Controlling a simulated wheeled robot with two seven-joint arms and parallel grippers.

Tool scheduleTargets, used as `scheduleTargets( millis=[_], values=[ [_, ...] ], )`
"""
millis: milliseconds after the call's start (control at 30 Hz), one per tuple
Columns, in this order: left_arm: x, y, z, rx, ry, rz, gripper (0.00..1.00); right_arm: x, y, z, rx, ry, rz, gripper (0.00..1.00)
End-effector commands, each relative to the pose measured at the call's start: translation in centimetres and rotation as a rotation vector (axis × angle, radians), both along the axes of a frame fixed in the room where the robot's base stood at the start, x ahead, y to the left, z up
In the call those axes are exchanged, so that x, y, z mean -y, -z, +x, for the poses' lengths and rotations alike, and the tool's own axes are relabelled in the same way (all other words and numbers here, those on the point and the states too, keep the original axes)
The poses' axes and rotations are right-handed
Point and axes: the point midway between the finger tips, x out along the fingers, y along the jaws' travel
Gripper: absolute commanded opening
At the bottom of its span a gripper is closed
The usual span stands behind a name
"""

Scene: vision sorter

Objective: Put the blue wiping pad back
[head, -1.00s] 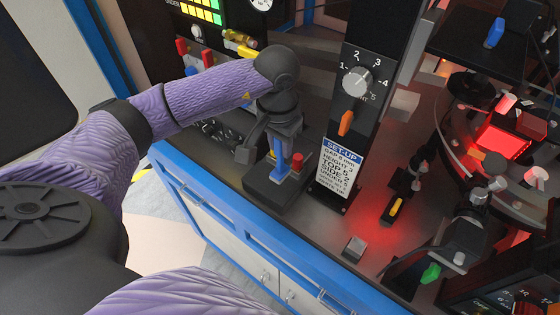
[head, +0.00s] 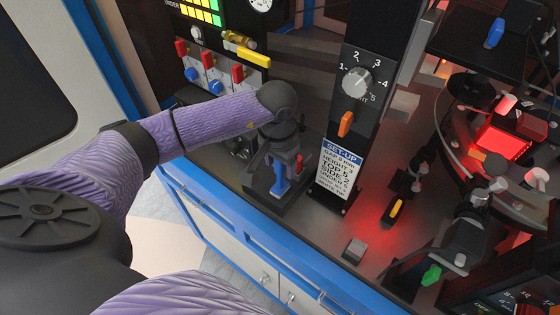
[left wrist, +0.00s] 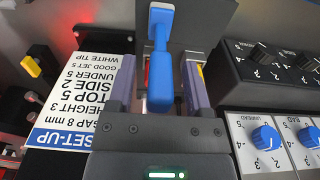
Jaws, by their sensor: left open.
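The blue wiping pad (head: 279,178) stands roughly upright at a small dark tray (head: 262,203) near the bench's front edge. It also shows in the left wrist view (left wrist: 160,65) as a blue handle with a wider head. My left gripper (head: 282,158) is directly above and around it, pointing down. In the left wrist view, the open fingers lie on either side of the handle, with visible gaps. The pad's underside is hidden, so I cannot tell whether it touches the tray. My right gripper is out of view.
A red part (head: 299,162) stands close to the right of the pad. A tall black panel with a dial (head: 357,83) and a white set-up label (head: 339,168) rises to the right. A knob panel (left wrist: 270,140) is at right in the wrist view.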

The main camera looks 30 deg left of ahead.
Motion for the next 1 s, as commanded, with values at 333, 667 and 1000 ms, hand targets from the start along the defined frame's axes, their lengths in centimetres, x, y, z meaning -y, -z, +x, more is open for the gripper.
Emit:
scheduleTargets(
  millis=[333, 667, 1000],
  values=[
    [-0.1, -5.3, -0.1, 0.007, 0.002, 0.003, 0.64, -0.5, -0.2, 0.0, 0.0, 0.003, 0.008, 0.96],
    [-0.1, -12.0, -0.5, 0.003, 0.0, 0.0, 0.64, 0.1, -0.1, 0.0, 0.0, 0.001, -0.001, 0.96],
    [-0.1, -12.3, -0.6, -0.001, 0.0, 0.0, 0.64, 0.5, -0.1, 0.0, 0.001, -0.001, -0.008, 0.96]
  ],
)
